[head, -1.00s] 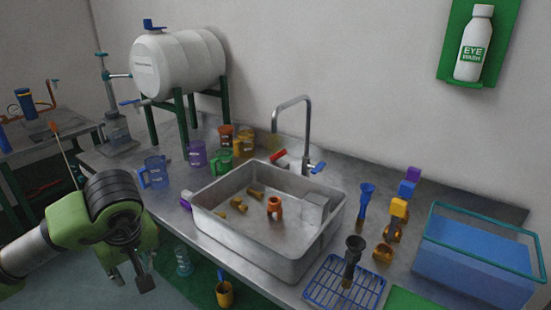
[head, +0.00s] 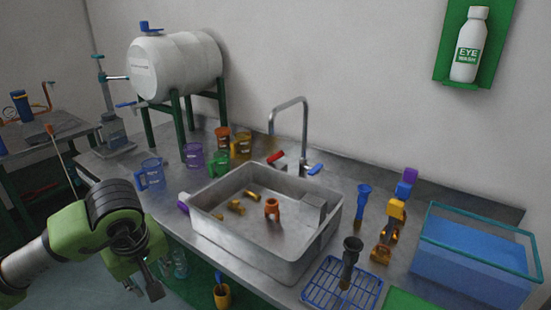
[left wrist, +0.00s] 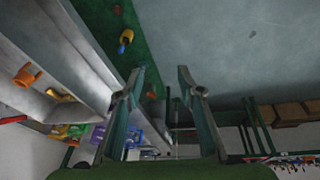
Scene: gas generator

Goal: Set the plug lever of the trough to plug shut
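The trough (head: 280,270) is a grey metal basin at the counter's front edge; its near wall also shows in the left wrist view (left wrist: 84,55). A small purple part (head: 183,207), which looks like the plug lever, sticks out at the trough's left end in the head view. Its exact setting is too small to tell. My left gripper (head: 147,284) is in front of the counter, below and left of the purple part and apart from it. In the left wrist view its two fingers (left wrist: 161,75) are spread with nothing between them. My right gripper is not in view.
An orange fitting (head: 272,207) and several brass pieces lie in the trough. Coloured jugs (head: 193,155) stand behind its left end. A blue rack (head: 342,284) and a blue tank (head: 470,268) are to the right. A yellow cup (head: 222,296) sits below the counter.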

